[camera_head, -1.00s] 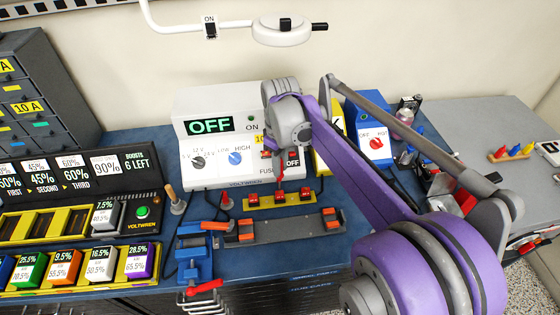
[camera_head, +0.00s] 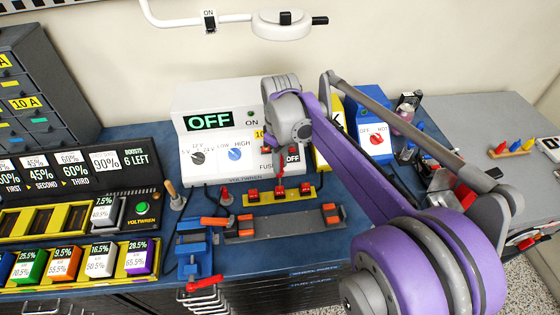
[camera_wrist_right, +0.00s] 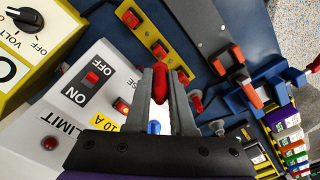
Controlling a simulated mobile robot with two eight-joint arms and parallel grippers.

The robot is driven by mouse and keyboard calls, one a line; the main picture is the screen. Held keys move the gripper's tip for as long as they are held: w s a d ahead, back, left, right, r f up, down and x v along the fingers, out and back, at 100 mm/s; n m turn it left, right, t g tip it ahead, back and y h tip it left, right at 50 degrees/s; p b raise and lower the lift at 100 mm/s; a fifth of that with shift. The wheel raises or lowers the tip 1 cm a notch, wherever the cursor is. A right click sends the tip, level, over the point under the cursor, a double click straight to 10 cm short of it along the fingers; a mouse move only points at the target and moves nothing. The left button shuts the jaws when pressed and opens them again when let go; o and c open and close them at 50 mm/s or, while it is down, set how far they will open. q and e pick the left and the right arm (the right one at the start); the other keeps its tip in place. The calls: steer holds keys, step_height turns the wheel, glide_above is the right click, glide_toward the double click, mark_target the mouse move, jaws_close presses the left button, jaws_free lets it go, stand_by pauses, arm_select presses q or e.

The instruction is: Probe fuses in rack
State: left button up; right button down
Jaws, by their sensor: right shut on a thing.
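The fuse rack, a yellow strip with red fuses (camera_head: 262,200), lies on the blue bench in front of the white tester (camera_head: 208,160), whose display reads OFF. In the right wrist view the rack (camera_wrist_right: 165,36) shows beyond the fingertips. My right gripper (camera_wrist_right: 167,78) is shut on a red probe (camera_wrist_right: 160,84), which points toward the rack. In the head view the probe (camera_head: 280,166) hangs just above the rack's middle; contact cannot be told. A second red probe (camera_head: 226,195) stands left of the rack. My left gripper is not in view.
A grey plate with orange blocks (camera_head: 290,224) lies in front of the rack, beside a blue vise (camera_head: 196,250). A yellow charger rack (camera_head: 78,270) stands at left. A blue box (camera_head: 375,133) stands right of the tester. My right arm covers the right of the bench.

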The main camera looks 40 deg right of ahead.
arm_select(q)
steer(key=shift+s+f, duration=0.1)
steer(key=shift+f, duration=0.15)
arm_select(e)
steer(key=shift+f, duration=0.4)
steer(key=shift+r, duration=0.1)
steer(key=shift+r+p, duration=1.55)
steer(key=shift+r, duration=1.95)
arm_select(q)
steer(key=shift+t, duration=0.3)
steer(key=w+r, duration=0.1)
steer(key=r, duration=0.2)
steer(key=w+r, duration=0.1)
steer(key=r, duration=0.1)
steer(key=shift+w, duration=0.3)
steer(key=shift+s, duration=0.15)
arm_select(e)
steer(key=shift+f, duration=0.1)
